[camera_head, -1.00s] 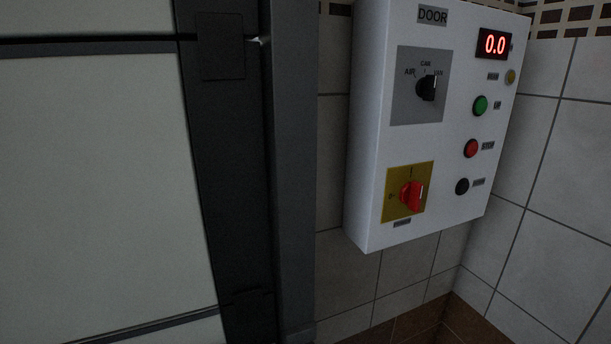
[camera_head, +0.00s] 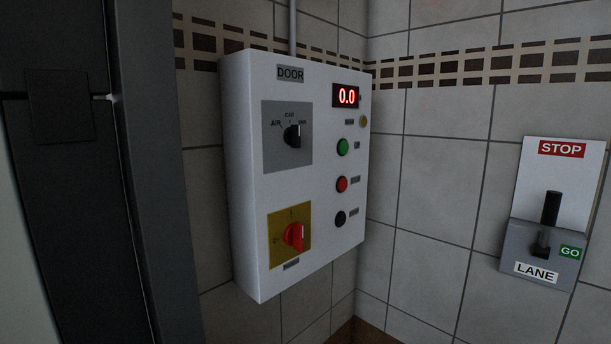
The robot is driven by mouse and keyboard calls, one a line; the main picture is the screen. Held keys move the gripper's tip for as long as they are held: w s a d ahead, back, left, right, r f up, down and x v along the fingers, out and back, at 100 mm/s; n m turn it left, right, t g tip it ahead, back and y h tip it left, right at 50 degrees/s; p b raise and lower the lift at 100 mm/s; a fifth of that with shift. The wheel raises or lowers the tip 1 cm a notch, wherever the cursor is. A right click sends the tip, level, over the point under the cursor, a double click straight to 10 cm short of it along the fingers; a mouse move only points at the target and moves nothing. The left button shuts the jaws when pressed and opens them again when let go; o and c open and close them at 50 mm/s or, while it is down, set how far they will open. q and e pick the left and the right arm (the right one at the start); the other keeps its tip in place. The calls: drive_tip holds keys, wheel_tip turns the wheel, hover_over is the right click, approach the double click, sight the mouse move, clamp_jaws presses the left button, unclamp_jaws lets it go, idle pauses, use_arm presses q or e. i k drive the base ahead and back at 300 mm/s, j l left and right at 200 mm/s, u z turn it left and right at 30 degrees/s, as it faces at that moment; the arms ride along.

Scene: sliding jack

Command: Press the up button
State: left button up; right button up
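The green up button (camera_head: 342,147) is on the right side of the front face of a white control box (camera_head: 258,184) labelled DOOR, mounted on the tiled wall. The box also has a black selector knob (camera_head: 292,135) on a grey plate and a red rotary switch (camera_head: 294,236) on a yellow plate. Neither of my grippers is in view.
A dark door frame (camera_head: 150,180) stands close on the left. On the right wall is a lever panel (camera_head: 545,253) marked STOP, GO and LANE, its black lever upright. The wall between box and panel is bare tile. A thin pipe (camera_head: 292,28) rises above the box.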

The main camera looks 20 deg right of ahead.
sight(344, 146)
drive_tip(key=i+l+z, duration=0.15)
drive_tip(key=i+l, duration=0.15)
drive_tip(key=l, duration=0.15)
drive_tip(key=i+l+z, duration=0.15)
drive_tip(key=i+l, duration=0.2)
drive_tip(key=l, duration=0.1)
